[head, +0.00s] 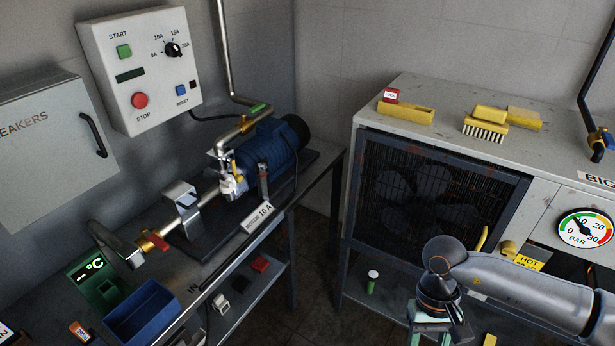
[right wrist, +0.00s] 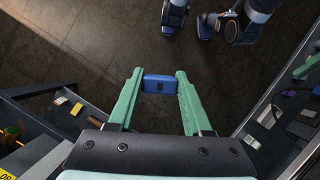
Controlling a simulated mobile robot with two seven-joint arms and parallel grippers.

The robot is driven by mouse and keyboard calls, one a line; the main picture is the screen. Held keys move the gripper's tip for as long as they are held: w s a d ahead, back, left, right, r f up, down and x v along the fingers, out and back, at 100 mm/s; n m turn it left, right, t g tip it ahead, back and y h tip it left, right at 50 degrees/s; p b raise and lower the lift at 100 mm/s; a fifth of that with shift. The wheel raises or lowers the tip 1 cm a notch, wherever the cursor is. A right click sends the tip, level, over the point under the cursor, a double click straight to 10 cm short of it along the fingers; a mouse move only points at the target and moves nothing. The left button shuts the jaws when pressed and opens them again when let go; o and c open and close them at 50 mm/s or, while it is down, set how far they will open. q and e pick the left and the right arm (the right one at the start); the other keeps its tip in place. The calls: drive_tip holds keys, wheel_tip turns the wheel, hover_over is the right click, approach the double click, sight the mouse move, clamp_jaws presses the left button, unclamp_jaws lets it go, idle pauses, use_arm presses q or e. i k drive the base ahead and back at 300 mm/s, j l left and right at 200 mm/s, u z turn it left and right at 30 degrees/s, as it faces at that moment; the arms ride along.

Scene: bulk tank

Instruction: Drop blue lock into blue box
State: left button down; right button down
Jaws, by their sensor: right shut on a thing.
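The blue lock (right wrist: 159,85) is between the green fingers of my right gripper (right wrist: 159,78), which is shut on it, in the right wrist view. Dark floor shows beyond the lock. In the head view my right gripper (head: 436,338) is at the bottom edge, in front of the fan cabinet; its fingertips and the lock are cut off. The open blue box (head: 158,322) sits on the bench at the lower left of the head view, well to the left of my right gripper. My left gripper is in neither view.
On the bench stand a blue motor (head: 262,153) with pipes and a red-handled valve (head: 153,241). A lower shelf (head: 243,290) holds small items. The fan cabinet (head: 440,185) stands at the right, with brushes on top. Floor shows between bench and cabinet.

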sight(140, 324)
drive_tip(key=i+u, duration=0.15)
drive_tip(key=u, duration=0.25)
drive_tip(key=i+u, duration=0.15)
drive_tip(key=u, duration=0.25)
drive_tip(key=i+l+u, duration=0.1)
drive_tip(key=u, duration=0.25)
drive_tip(key=i+l+u, duration=0.1)
drive_tip(key=i+u, duration=0.15)
drive_tip(key=u, duration=0.2)
drive_tip(key=i+l+u, duration=0.15)
drive_tip(key=u, duration=0.25)
